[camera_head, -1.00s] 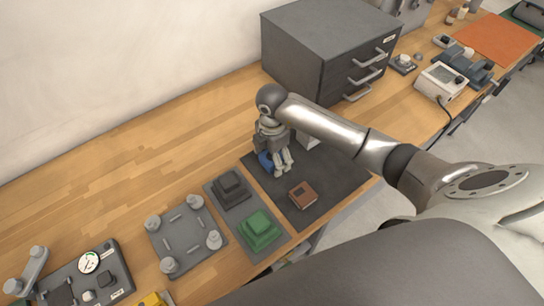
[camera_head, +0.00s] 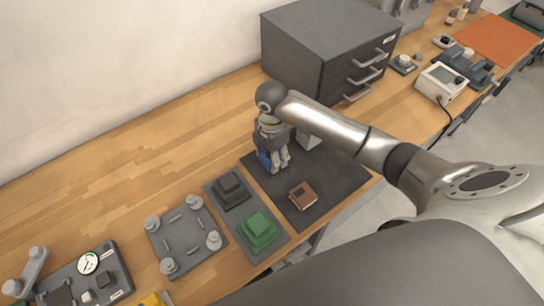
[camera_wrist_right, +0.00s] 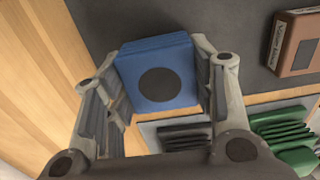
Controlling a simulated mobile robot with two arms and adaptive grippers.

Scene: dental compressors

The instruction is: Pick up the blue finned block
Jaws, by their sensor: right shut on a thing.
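The blue finned block (camera_wrist_right: 150,52) has a dark round spot on its near face and sits between the two fingers of my right gripper (camera_wrist_right: 160,85) in the right wrist view. My right gripper (camera_head: 274,160) is shut on it. In the head view the blue block (camera_head: 264,159) shows only partly behind the fingers, over the left part of the dark mat (camera_head: 325,192). I cannot tell whether it touches the mat. My left gripper is not in view.
A brown labelled box (camera_head: 302,196) lies on the mat. A dark finned block (camera_head: 231,189) and a green finned block (camera_head: 258,230) sit on a grey tray to the left. A grey plate with posts (camera_head: 186,239) lies further left. A drawer cabinet (camera_head: 325,50) stands behind.

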